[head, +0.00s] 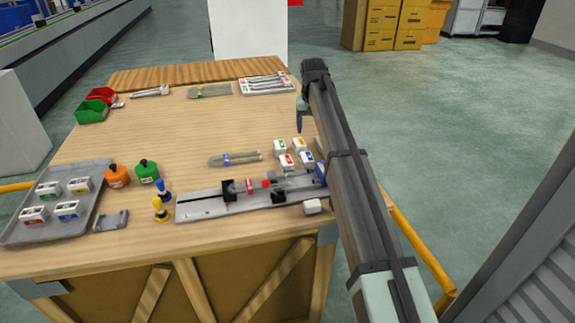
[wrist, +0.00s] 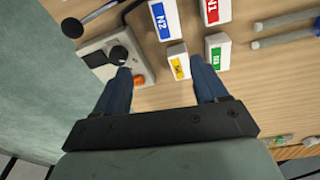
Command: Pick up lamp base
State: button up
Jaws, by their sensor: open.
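No object is marked as a lamp base; small white blocks with coloured labels may be these. In the wrist view they are a yellow-labelled block (wrist: 178,62), a green-labelled block (wrist: 217,52), a blue-labelled block (wrist: 165,20) and a red-labelled block (wrist: 212,10). They also show in the head view, with the yellow-labelled block (head: 298,145) at the back right of the group. My gripper (wrist: 160,68) is open and empty. Its fingertips frame the yellow-labelled block, which lies nearer the right finger. In the head view my gripper (head: 300,127) hangs above and behind the blocks.
A box with a black knob (wrist: 117,55) is close to the left finger. A grey rail fixture (head: 190,210) lies at the table's front. A grey tray (head: 85,230) with similar blocks stands at the left.

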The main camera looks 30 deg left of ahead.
jog(key=r+n+g, duration=0.1)
jog(key=n+g, duration=0.1)
send_over(286, 160)
jog(key=f, duration=0.5)
jog(key=d+f, duration=0.1)
jog(key=f, duration=0.2)
jog(key=shift+w, duration=0.15)
jog(key=shift+a+f, duration=0.25)
jog(key=shift+f, duration=1.1)
jog(key=shift+a+f, duration=0.2)
jog(key=shift+f, duration=1.15)
jog(key=shift+c, duration=0.2)
jog(key=c, duration=1)
jog(key=shift+r, duration=0.15)
